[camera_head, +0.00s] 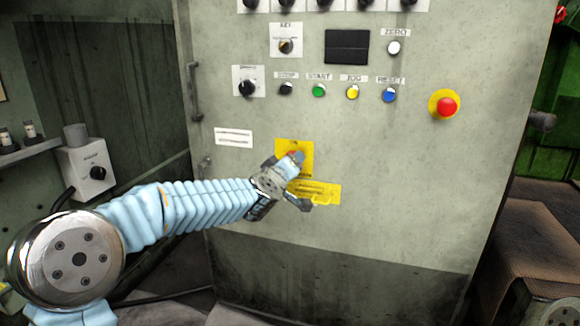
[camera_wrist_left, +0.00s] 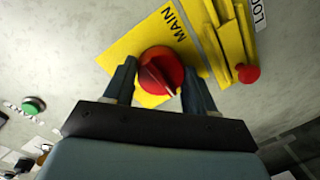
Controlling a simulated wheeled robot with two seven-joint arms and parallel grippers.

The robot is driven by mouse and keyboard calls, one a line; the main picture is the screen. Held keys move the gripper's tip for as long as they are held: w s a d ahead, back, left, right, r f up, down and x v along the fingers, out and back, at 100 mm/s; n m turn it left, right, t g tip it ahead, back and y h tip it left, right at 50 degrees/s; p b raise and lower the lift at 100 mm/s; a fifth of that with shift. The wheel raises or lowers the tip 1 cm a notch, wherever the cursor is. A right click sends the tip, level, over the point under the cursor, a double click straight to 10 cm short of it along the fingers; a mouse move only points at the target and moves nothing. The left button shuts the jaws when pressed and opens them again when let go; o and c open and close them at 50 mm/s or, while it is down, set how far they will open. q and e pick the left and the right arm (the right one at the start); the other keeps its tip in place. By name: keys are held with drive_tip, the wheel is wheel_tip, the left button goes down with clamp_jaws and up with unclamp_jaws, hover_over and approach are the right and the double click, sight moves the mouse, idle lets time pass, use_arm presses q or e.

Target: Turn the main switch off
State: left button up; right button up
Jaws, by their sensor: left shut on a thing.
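The main switch is a round red knob (camera_wrist_left: 160,72) on a yellow plate marked MAIN (camera_wrist_left: 135,45). In the wrist view a pale pointer mark on the knob aims toward the lower right. The plate also shows on the cabinet front in the head view (camera_head: 294,146), partly covered by my gripper. My left gripper (camera_wrist_left: 159,82) has one finger on each side of the knob and is shut on it. In the head view the left gripper (camera_head: 299,180) is at the plate and mostly hides the knob. My right gripper is not in view.
The grey cabinet (camera_head: 400,200) carries a row of buttons above, including a green START button (camera_head: 319,90), and a red emergency stop (camera_head: 446,107) at right. Beside the knob is a yellow bracket with a small red knob (camera_wrist_left: 247,73). A grey switch box (camera_head: 88,172) is at left.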

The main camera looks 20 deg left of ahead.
use_arm(q)
drive_tip(key=o, duration=1)
drive_tip(key=shift+o, duration=0.2)
drive_tip(key=shift+s, duration=0.1)
drive_tip(key=s+r, duration=0.1)
drive_tip(key=s, duration=1.2)
drive_tip(key=shift+s+a+r, duration=0.15)
drive_tip(key=shift+s+a, duration=0.1)
drive_tip(key=shift+s, duration=0.05)
